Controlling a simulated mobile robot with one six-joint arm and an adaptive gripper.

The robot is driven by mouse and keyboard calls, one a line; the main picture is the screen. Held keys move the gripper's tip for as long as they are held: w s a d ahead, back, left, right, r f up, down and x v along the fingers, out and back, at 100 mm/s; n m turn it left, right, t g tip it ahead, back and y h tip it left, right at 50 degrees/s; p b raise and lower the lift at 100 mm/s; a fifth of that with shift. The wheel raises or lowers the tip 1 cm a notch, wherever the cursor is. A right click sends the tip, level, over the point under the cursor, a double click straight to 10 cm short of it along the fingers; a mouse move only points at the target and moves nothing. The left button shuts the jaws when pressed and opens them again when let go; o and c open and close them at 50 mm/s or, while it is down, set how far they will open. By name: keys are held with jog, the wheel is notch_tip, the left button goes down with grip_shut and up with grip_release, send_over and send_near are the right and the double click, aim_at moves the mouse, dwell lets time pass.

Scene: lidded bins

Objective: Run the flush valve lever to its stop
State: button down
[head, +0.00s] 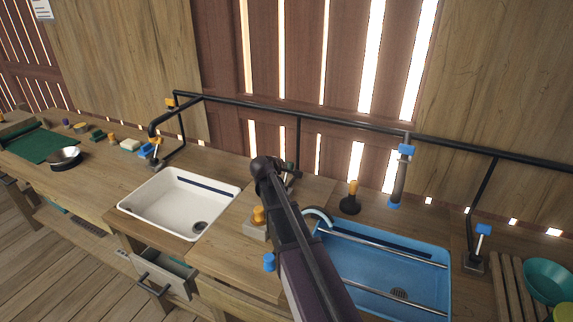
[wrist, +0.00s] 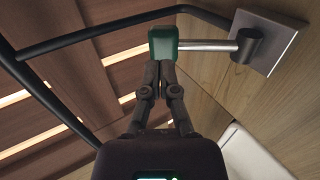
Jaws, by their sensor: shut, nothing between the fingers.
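In the wrist view a lever with a green grip (wrist: 163,43) sits on a silver rod (wrist: 207,45), which joins a dark pivot (wrist: 246,46) on a square metal plate (wrist: 268,40). The rod points left from the pivot in this view. My gripper (wrist: 166,68) is shut and empty, its fingertips right at the lower edge of the green grip. I cannot tell whether they touch it.
A white sink (head: 180,202) lies left of my arm and a blue sink (head: 385,265) right of it. A black pipe (head: 330,130) runs along the back. A drawer (head: 165,270) is open.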

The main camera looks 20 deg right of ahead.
jog(key=p+v, duration=0.5)
jog(key=v, duration=0.6)
jog(key=shift+w+r+p, duration=0.2)
jog(key=shift+r+p, duration=0.1)
jog(key=shift+r, duration=0.05)
jog(key=shift+s+d, duration=0.1)
jog(key=s+a+f+m+g+y, duration=0.2)
jog(key=s+a+f+m, duration=0.1)
jog(key=s, duration=0.5)
jog(key=s+a+f+m+g+y, duration=0.3)
jog(key=s, duration=0.4)
jog(key=s+a+f+m+g+y, duration=0.2)
jog(key=s+a+f+g+y, duration=0.1)
jog(key=s, duration=0.5)
jog(key=shift+s+f+m, duration=0.15)
jog(key=shift+s+m, duration=0.15)
jog(key=shift+m, duration=0.1)
jog(key=shift+s+a, duration=0.3)
jog(key=shift+s, duration=0.15)
